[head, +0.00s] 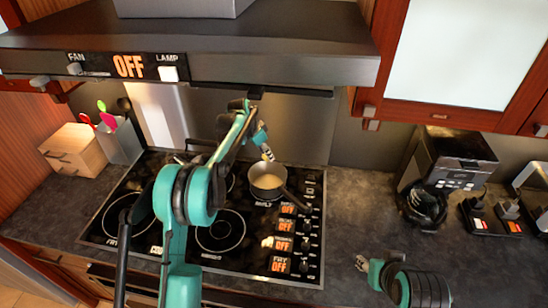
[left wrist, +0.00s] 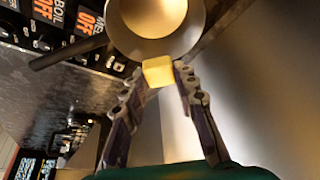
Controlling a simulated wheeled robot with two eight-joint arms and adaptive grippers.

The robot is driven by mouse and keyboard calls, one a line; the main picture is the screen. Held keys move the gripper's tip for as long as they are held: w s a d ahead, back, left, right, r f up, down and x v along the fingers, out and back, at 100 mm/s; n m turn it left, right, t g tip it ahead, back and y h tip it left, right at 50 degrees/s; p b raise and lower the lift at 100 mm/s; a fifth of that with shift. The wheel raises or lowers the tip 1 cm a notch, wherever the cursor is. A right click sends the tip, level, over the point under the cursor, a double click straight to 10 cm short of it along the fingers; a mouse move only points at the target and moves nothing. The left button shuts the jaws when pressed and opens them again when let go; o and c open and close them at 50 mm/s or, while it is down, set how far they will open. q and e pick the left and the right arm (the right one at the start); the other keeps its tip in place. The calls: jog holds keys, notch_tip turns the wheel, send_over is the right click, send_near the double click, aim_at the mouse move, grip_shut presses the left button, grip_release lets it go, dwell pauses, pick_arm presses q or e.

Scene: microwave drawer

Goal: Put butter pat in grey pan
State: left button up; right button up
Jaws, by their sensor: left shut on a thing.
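The grey pan (head: 267,193) sits on a back right burner of the stove, its dark handle pointing to the lower right. In the left wrist view the pan (left wrist: 150,47) fills the top, with a pale round area inside it. My left gripper (head: 266,154) is at the pan's far edge in the head view. It is shut on the yellow butter pat (left wrist: 158,71), which sits between the fingertips and overlaps the pan's rim in the picture. My right gripper (head: 362,264) is low over the right counter, away from the pan; its finger opening is too small to judge.
The black stove (head: 180,236) has several burners and orange-lit OFF displays. A range hood (head: 285,72) overhangs the back. A coffee machine (head: 455,160) stands at the right; a wooden box (head: 75,150) and utensil holder (head: 120,142) stand at the left.

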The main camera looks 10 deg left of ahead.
aim_at(264, 156)
pick_arm(q)
jog(key=shift+a+f, duration=0.1)
jog(key=shift+a, duration=0.1)
jog(key=shift+d+f+b, duration=0.1)
jog(key=shift+f+b, duration=3)
jog(key=shift+f, duration=2.25)
jog(key=o, duration=0.9)
notch_tip(264, 156, up, 7)
jog(key=p, duration=0.4)
jog(key=shift+r, duration=0.1)
